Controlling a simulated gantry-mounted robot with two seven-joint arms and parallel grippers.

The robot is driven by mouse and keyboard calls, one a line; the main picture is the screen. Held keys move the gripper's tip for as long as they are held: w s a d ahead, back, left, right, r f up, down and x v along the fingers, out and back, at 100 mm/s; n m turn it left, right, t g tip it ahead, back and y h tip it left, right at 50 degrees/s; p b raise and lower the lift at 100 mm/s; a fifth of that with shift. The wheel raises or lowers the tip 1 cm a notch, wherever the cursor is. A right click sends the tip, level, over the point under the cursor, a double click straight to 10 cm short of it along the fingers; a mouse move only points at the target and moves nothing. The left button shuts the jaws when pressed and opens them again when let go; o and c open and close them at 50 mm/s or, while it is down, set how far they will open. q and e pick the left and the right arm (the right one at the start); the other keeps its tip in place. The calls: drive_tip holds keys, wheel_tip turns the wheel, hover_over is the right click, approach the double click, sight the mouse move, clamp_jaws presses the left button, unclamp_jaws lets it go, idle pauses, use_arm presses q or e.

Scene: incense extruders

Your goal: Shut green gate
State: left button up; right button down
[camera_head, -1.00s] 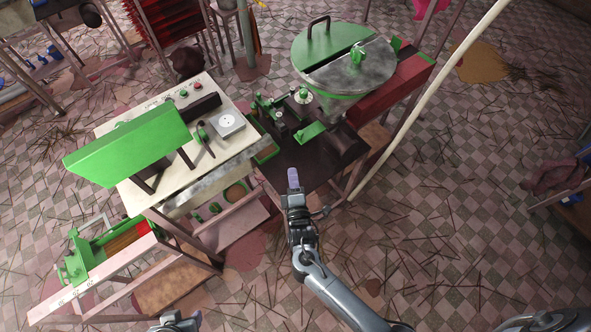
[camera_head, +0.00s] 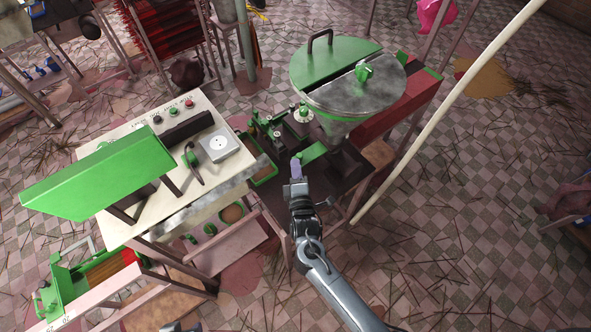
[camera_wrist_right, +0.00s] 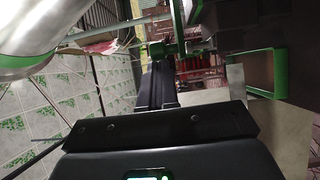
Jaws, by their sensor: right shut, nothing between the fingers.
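A small flat green plate (camera_head: 313,152), which looks like the gate, sits on the dark extruder below the big round hopper. My right gripper (camera_head: 296,168) is shut and empty, with its tips right beside the plate's left end. I cannot tell whether they touch. In the right wrist view the closed dark fingers (camera_wrist_right: 158,85) point ahead, with a green part (camera_wrist_right: 162,49) near their tips. Only a sliver of what seems to be my left gripper (camera_head: 178,327) shows at the bottom edge, and its jaws are not readable.
The round hopper (camera_head: 350,98) with a half-green lid stands above and right of my right gripper. A cream control table (camera_head: 120,151) with a tilted green panel (camera_head: 98,182) is on the left. A pale pole (camera_head: 450,107) slants on the right.

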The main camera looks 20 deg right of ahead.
sight(311, 160)
drive_tip(key=shift+s, duration=0.1)
drive_tip(key=d, duration=0.2)
drive_tip(key=w+d+p, duration=0.1)
drive_tip(key=d+p, duration=0.1)
drive_tip(key=d, duration=0.1)
drive_tip(key=shift+w+d, duration=0.25)
drive_tip(key=shift+d, duration=0.05)
drive_tip(key=shift+s, duration=0.1)
drive_tip(key=shift+f, duration=0.1)
